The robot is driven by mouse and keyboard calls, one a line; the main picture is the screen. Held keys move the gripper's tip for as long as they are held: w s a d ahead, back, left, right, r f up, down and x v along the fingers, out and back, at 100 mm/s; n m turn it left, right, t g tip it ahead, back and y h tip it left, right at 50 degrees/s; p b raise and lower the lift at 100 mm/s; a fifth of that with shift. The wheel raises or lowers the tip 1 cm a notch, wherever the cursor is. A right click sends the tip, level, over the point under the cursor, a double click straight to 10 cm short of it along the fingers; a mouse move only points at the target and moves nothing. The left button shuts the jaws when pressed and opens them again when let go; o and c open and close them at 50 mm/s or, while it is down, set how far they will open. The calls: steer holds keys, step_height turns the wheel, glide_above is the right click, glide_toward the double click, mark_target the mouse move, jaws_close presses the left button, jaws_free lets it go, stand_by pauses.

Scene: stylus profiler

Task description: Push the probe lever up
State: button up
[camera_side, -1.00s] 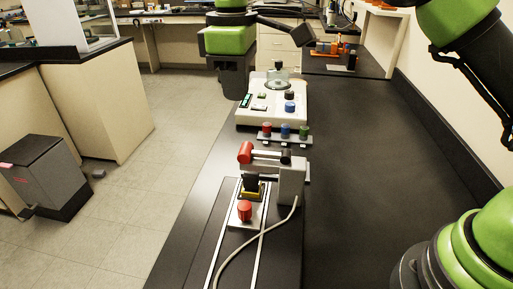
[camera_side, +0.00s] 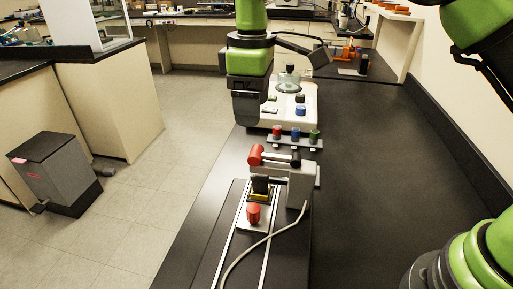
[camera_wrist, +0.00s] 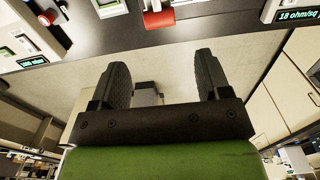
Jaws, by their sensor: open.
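The probe lever (camera_side: 275,156) appears to be the bar with a fat red end (camera_side: 255,155), lying near level beside a grey upright block (camera_side: 301,185) on the black stage. A red cylinder that looks like its end shows at the top of the wrist view (camera_wrist: 158,20). My gripper (camera_side: 247,118) hangs beyond the lever in the side view, clear of it. In the wrist view its two dark fingers (camera_wrist: 165,72) are wide apart with nothing between them. The fingertips are hard to make out in the side view.
A red knob (camera_side: 253,214) and a black-and-yellow piece (camera_side: 261,188) sit on the railed stage. Red, blue and green knobs (camera_side: 295,133) stand behind the lever. The bench is clear to the right (camera_side: 380,190).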

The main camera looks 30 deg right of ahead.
mark_target(253, 150)
step_height(253, 150, down, 10)
steer(key=shift+r, duration=0.25)
